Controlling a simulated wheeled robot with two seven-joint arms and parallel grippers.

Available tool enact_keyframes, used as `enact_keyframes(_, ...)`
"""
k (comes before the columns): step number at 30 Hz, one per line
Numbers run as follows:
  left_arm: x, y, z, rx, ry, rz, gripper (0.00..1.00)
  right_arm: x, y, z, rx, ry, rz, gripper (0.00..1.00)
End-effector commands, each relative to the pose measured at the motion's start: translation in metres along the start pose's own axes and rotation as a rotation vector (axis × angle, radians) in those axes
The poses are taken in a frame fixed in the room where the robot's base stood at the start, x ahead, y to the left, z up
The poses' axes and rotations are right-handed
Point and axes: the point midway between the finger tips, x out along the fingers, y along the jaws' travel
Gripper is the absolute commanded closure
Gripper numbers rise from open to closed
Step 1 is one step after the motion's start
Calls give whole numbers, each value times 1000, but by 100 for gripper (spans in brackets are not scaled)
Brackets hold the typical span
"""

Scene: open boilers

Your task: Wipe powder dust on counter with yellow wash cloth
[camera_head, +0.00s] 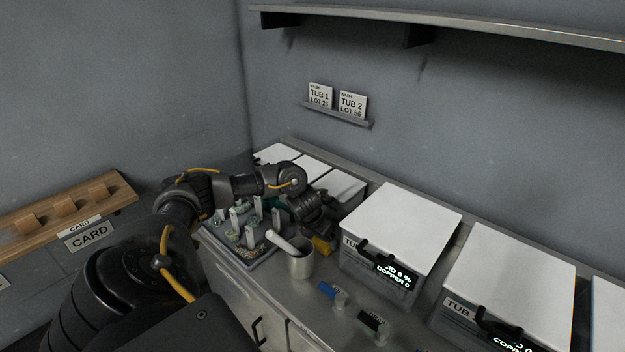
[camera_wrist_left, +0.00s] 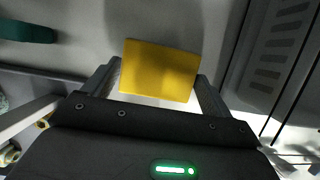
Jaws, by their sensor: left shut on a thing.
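A yellow cloth (camera_head: 321,245), a flat block in the left wrist view (camera_wrist_left: 159,70), is between the fingers of my left gripper (camera_head: 318,236). The gripper is shut on it, low by the counter (camera_head: 300,300), between the rack and the first large tub. In the left wrist view the grey counter surface shows around the cloth; I cannot tell whether the cloth touches it. No powder dust can be clearly made out, and the area behind the arm is hidden. My right gripper is out of view.
A grey cup (camera_head: 300,265) with a white handle stands close in front of the gripper. A tray (camera_head: 240,262) of white upright pieces is left of it. White-lidded tubs (camera_head: 402,225) line the back. A blue-capped item (camera_head: 327,289) and a dark one (camera_head: 372,320) lie in front.

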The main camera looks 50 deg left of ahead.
Motion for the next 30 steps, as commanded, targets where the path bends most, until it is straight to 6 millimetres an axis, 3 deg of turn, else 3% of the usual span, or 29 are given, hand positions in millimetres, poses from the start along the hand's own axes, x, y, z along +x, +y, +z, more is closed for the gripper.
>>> enact_keyframes(4,9,0,16,-2,2,-5,33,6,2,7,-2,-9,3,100)
enact_keyframes(12,11,8,20,-10,1,-3,33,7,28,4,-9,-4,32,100)
enact_keyframes(21,24,6,42,-11,-3,-3,33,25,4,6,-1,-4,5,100)
enact_keyframes(30,24,8,50,-10,-2,-2,33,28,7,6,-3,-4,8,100)
